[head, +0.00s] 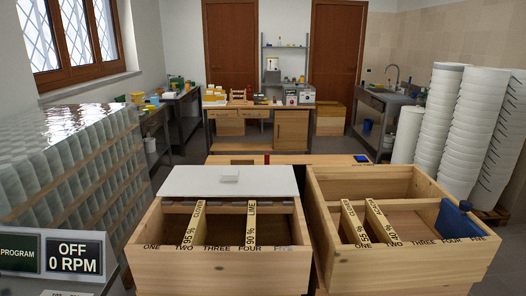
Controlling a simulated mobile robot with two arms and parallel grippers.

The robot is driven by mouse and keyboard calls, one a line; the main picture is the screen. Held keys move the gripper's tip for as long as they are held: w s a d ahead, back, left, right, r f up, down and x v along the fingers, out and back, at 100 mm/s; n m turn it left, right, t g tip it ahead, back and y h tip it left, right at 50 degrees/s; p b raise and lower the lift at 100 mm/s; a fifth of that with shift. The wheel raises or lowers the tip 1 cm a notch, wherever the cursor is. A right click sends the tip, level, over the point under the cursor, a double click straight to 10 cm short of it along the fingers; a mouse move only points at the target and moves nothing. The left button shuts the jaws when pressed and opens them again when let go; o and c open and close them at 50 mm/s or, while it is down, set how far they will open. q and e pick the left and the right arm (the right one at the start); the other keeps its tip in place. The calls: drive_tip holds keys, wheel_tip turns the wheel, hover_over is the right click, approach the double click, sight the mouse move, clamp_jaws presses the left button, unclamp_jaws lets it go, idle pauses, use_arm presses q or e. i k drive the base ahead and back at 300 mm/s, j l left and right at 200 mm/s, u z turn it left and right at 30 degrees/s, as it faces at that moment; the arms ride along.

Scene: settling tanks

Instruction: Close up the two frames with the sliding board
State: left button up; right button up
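Two open wooden boxes stand side by side, with slots lettered ONE to FIVE along their front edges. In the left box (220,268), a 95 % frame (195,224) is at TWO and a 90 % frame (251,224) at FOUR. Neither of my grippers shows.
An OFF 0 RPM panel (73,257) is at lower left, beside stacked jars (75,160). White stacks (440,120) stand at right. A workbench (258,120) is behind.

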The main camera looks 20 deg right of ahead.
sight(451, 222)
drive_tip(key=z, duration=1.9)
drive_tip(key=i+l+z, duration=0.35)
drive_tip(key=i+j, duration=0.05)
drive_tip(key=i, duration=0.05)
